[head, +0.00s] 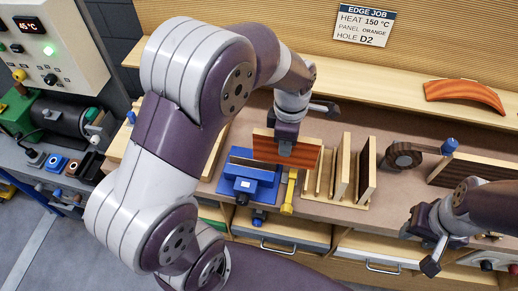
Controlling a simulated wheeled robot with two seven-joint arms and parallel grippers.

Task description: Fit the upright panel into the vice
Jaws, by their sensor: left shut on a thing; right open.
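My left gripper (286,146) is shut on an orange-brown wood-grain panel (307,157) with a pale top edge. It grips the panel from above, near the middle of the top edge. The panel stands upright, and its left part overlaps the right side of the blue vice (262,194) in the head view. I cannot tell whether the panel's lower edge is between the jaws or above them. My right gripper (430,248) is open and empty at the lower right, in front of the bench edge.
A wooden rack with upright panels (366,165) stands right of the vice, with a yellow tool (289,192) between. A dark roll with a blue knob (403,155) is farther right. A curved panel (465,93) lies on the back shelf.

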